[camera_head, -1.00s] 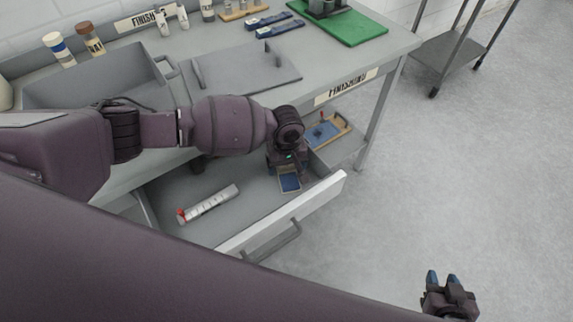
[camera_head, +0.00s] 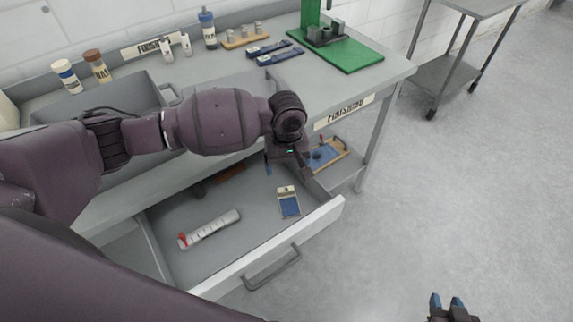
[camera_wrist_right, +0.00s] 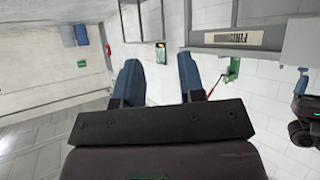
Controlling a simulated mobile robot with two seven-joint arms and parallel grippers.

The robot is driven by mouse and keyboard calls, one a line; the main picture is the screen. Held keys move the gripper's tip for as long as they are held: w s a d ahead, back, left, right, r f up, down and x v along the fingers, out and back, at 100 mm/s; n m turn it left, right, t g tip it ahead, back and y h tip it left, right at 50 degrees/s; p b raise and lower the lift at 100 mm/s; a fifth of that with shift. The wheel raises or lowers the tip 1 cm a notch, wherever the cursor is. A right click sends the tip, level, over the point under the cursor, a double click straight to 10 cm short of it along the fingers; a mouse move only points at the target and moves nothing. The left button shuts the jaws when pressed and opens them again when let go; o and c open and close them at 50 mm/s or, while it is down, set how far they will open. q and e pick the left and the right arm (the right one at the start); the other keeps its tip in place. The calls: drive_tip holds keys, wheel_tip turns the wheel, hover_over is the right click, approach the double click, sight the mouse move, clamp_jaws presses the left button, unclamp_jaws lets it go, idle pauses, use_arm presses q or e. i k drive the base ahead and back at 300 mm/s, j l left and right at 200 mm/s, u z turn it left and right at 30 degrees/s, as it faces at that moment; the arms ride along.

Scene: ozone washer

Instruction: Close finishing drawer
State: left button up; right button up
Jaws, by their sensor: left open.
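The finishing drawer is pulled out below the bench, and its pale front (camera_head: 312,222) faces the lower right, with a grey bar handle (camera_head: 272,270). Inside lie a white tube with a red end (camera_head: 210,229) and a small blue-and-tan piece (camera_head: 288,202). My left gripper (camera_head: 287,166) is open and empty above the back right of the drawer, apart from the handle; its arm hides part of the bench. My right gripper (camera_head: 447,303) is low at the right, away from the drawer, and its blue fingers stand apart and empty in the wrist view (camera_wrist_right: 160,75).
The bench (camera_head: 395,68) carries a grey bin (camera_head: 150,95), bottles, blue tools and a green stand (camera_head: 350,55). A shelf with a blue-and-tan board (camera_head: 325,155) is right of the drawer. A metal cart (camera_head: 445,75) stands behind. Floor at right is clear.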

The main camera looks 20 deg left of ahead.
sight(210, 269)
drive_tip(key=k, duration=1)
